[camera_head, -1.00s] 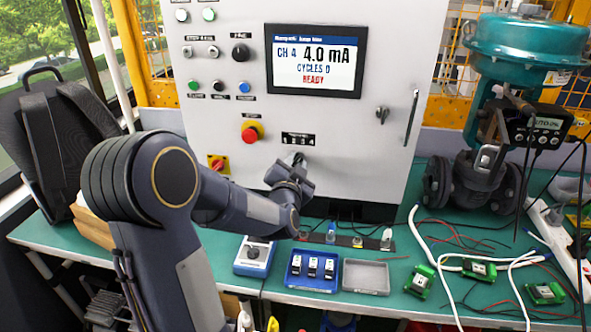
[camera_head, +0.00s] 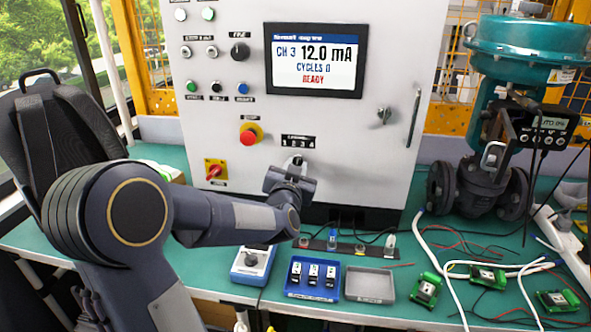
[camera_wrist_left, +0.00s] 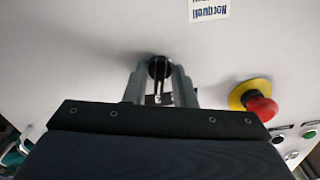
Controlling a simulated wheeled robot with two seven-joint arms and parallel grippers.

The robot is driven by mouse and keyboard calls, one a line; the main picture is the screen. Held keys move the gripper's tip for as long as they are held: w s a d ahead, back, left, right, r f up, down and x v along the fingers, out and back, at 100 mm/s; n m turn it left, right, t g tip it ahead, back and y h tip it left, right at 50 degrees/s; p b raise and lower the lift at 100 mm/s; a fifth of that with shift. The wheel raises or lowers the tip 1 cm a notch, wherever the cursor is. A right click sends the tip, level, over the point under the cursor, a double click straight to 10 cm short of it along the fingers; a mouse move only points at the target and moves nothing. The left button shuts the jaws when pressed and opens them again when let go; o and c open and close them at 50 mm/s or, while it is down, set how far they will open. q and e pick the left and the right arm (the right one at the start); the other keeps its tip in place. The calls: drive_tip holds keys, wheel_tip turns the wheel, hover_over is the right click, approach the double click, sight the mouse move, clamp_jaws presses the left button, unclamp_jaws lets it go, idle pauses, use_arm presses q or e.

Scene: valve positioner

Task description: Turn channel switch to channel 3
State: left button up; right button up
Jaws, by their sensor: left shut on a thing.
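The channel switch (camera_head: 296,160) is a small knob low on the white cabinet's front, under a label (camera_head: 298,141) with channel numbers. My left gripper (camera_head: 293,168) is at the switch and shut on it, largely covering it in the head view. In the left wrist view the two fingers (camera_wrist_left: 161,85) close around the dark round knob (camera_wrist_left: 159,67). The cabinet's screen (camera_head: 314,60) reads CH 3, 12.0 mA, CYCLES 0, READY. My right gripper is in neither view.
A red emergency stop (camera_head: 249,136) on a yellow base is left of the switch, with a red-yellow rotary switch (camera_head: 215,170) below it. A blue tray (camera_head: 312,293), a grey tray (camera_head: 369,297) and green modules (camera_head: 425,291) lie on the bench. A teal valve (camera_head: 515,60) stands right.

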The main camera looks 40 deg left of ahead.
use_arm(q)
drive_tip(key=o, duration=0.7)
drive_tip(key=v, duration=0.8)
drive_tip(key=shift+r, duration=0.1)
drive_tip(key=shift+w, duration=0.1)
